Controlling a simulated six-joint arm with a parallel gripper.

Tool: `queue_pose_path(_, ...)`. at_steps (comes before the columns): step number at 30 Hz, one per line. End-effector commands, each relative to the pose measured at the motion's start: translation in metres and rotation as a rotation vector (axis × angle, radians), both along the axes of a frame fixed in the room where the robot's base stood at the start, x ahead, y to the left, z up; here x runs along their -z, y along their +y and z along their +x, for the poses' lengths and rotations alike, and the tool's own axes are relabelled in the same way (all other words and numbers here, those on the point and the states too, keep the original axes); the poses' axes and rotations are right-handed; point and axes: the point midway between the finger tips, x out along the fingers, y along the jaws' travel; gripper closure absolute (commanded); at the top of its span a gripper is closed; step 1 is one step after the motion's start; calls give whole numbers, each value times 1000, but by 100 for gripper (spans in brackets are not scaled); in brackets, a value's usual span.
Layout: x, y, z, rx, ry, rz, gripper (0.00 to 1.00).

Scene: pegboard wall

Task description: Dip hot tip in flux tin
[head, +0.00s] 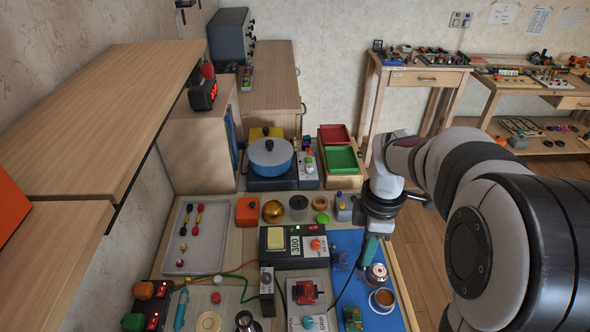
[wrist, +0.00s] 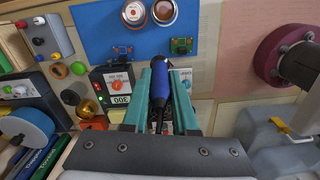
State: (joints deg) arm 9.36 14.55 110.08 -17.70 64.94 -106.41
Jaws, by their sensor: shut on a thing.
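My gripper (head: 371,256) hangs over the right part of the blue mat, its teal fingers pointing down. In the wrist view my gripper (wrist: 160,72) is shut on the blue and black handle of the soldering iron (wrist: 161,88). The iron's hot tip is hidden. Two round tins stand on the mat: one with amber-brown contents (head: 382,299), probably the flux tin, which also shows in the wrist view (wrist: 164,10), and one silvery with a reddish rim (wrist: 134,12). In the head view the silvery tin (head: 376,274) is just below my fingers. Contact is not clear.
The soldering station (head: 294,247) showing 300 stands left of the blue mat (head: 345,243). Small circuit boards, including a green one (head: 352,318), lie on the mat. A black cord runs by its left edge. A grey tray (head: 184,255) and a blue pot (head: 270,157) stand farther off.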

Motion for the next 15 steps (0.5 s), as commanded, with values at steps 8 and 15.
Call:
queue_pose_path(8,12,-72,-15,113,0,1,100)
queue_pose_path(15,35,-73,-15,115,1,1,100)
